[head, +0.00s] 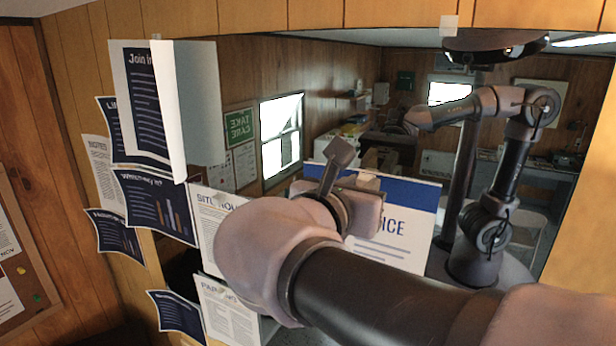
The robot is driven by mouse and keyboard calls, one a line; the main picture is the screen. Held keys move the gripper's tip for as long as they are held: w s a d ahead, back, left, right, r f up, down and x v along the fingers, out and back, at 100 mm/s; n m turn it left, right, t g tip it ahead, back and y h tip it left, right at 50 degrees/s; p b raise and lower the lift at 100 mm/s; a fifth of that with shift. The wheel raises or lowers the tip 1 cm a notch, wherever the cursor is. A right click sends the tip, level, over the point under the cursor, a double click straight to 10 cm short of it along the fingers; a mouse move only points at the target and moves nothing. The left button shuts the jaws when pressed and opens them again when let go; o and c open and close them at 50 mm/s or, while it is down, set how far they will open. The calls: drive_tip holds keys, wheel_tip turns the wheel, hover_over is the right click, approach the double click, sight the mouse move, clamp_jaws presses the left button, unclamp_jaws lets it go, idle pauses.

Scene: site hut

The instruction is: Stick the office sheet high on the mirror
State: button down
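The office sheet (390,250) is white with a dark blue top band, and the letters "ICE" show. It stands upright in front of the lower part of the mirror (345,70); I cannot tell whether it touches the glass. My gripper (350,175) is in front of the sheet's upper left part and hides some of it. One dark flat part of the gripper rises above the sheet's top edge. Where the fingers meet the sheet is hidden, so I cannot tell whether they grip it.
Several notices hang on the wood wall to the left; one (147,100) has a curled white sheet (195,105) beside it, standing out over the mirror's left edge. A pale patch (449,25) is at the mirror's top edge. The upper glass is mostly clear and reflects the room and me.

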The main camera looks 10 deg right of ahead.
drive_tip(key=c, duration=1.2)
unclamp_jaws()
drive_tip(key=v, duration=1.7)
drive_tip(key=s+d+f+m+g+y+b, duration=0.1)
drive_tip(key=s+d+f+m+g+b, duration=0.2)
drive_tip(key=f+b, duration=0.8)
drive_tip(key=s+d+f+m+g+y+b, duration=0.15)
drive_tip(key=d+f+m+g+b, duration=0.3)
drive_tip(key=f, duration=1.25)
drive_tip(key=s+d+f+m+g+y+b, duration=0.1)
drive_tip(key=d+f+m+b, duration=0.2)
drive_tip(key=f+m+b, duration=0.8)
drive_tip(key=a+f+m+y+b, duration=0.2)
drive_tip(key=f+m+b, duration=0.3)
drive_tip(key=f, duration=0.4)
drive_tip(key=s+a+f+m+y+b, duration=0.1)
drive_tip(key=f+m+y+b, duration=0.2)
drive_tip(key=f+b, duration=0.3)
drive_tip(key=a+f+m+t+y+b, duration=0.1)
drive_tip(key=f+m+b, duration=0.4)
drive_tip(key=f, duration=0.8)
drive_tip(key=shift+s+a+f+m+y, duration=0.1)
drive_tip(key=shift+a+m+y, duration=0.35)
drive_tip(key=shift+y, duration=0.1)
drive_tip(key=shift+s+a+f+m+y, duration=0.1)
drive_tip(key=shift+s+a+m+y, duration=0.05)
drive_tip(key=shift+a+m+y, duration=0.3)
